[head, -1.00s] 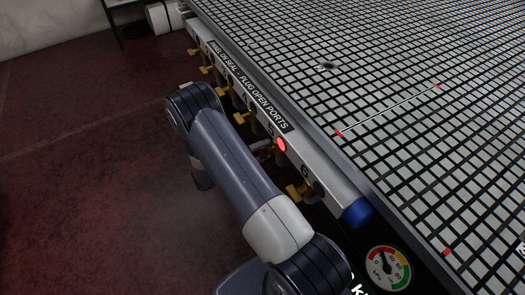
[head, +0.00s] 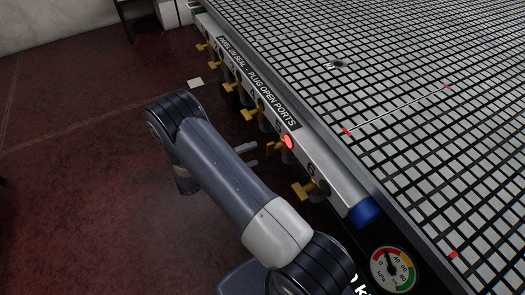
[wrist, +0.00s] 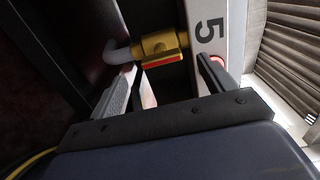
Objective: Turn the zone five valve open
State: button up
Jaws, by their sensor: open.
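The zone five valve (wrist: 160,45) is a brass-yellow body beside the "5" label in the wrist view. Its red-and-yellow handle (wrist: 162,61) appears to lie along the body, and a pale bent pipe joins its left end. In the head view the valve (head: 273,149) sticks out from the rail near a lit red lamp (head: 288,142). My gripper (wrist: 165,66) is open and empty, with its fingers apart on either side of the handle in the picture. In the head view my gripper (head: 250,153) stands just left of the valve, with a small gap.
The valve rail (head: 337,188) runs along the grid table's (head: 400,75) edge. The number six valve (head: 305,191) is nearer, and several more yellow valves lie farther along. A pressure gauge (head: 392,269) is at lower right. The red floor (head: 90,190) to the left is clear.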

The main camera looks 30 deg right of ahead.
aim_at(269, 148)
jog(key=shift+s+a, duration=0.1)
jog(key=shift+a, duration=1.65)
jog(key=d, duration=1.1)
jog(key=shift+w+p, duration=0.2)
jog(key=shift+p, duration=0.1)
jog(key=shift+a, duration=0.1)
jog(key=shift+m, duration=0.3)
